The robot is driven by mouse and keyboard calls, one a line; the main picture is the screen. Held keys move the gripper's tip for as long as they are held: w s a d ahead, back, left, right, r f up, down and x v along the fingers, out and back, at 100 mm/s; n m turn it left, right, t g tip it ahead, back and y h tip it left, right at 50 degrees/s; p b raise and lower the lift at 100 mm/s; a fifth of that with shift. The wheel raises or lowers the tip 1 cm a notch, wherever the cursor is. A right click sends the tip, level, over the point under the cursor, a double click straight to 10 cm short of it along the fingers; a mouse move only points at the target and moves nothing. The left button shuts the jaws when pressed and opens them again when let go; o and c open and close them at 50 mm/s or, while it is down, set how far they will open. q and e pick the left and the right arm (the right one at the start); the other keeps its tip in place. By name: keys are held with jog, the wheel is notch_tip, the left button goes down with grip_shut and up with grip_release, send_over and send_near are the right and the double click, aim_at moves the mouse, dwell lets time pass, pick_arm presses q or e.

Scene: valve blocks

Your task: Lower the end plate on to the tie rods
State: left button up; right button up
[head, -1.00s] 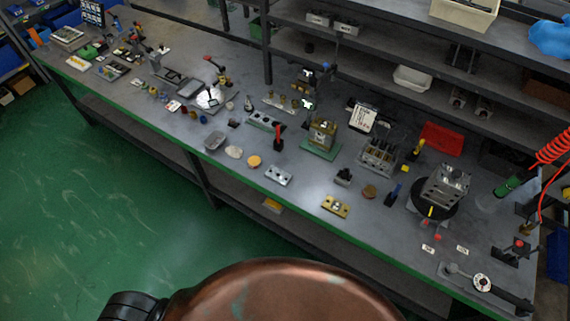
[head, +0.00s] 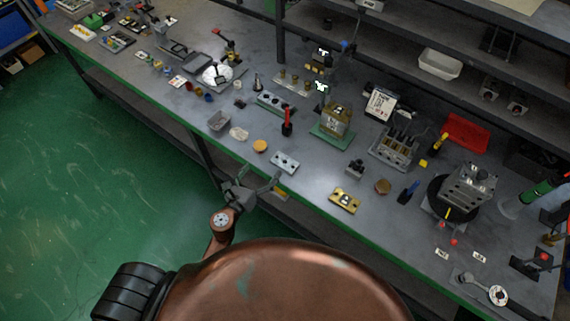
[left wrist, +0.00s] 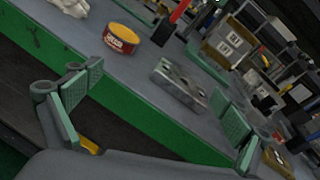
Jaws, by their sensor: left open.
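A grey metal plate with holes (head: 285,162), which looks like the end plate, lies flat near the bench's front edge. My left gripper (head: 259,178) is open and empty, just in front of the plate and apart from it. In the left wrist view the plate (left wrist: 180,84) shows beyond the gap between the two green-padded fingers. A block assembly with several upright posts (head: 396,147), possibly the tie rods, stands farther back to the right; the rods are too small to tell. My right gripper is out of view.
A brass plate (head: 345,200) lies right of the grey plate. A round yellow-topped tin (head: 260,146) and a pale lump (head: 238,134) lie to its left. A red-handled tool (head: 287,124) stands behind it. A boxy unit on a green base (head: 333,125) is farther back.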

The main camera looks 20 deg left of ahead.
aim_at(283, 163)
pick_arm(q)
jog(key=d+m+h, duration=0.1)
jog(key=d+m, duration=0.2)
jog(key=m, duration=0.1)
jog(key=shift+d+f+g+h, duration=0.1)
jog(key=shift+d+g+h, duration=0.25)
jog(key=shift+g+h, duration=0.05)
jog(key=shift+w+d+f+m+h, duration=0.1)
jog(key=shift+w+d+m+h, duration=0.05)
jog(key=shift+d+m, duration=0.25)
jog(key=shift+w+d+f+m+h, duration=0.1)
jog(key=shift+d+m+h, duration=0.05)
jog(key=shift+d+m, duration=0.2)
jog(key=shift+x, duration=0.95)
jog(key=x, duration=0.4)
jog(key=shift+w+a+f, duration=0.1)
jog(key=shift+w+a, duration=0.1)
jog(key=shift+a, duration=0.05)
jog(key=shift+w+d+f, duration=0.1)
jog(key=shift+w, duration=0.25)
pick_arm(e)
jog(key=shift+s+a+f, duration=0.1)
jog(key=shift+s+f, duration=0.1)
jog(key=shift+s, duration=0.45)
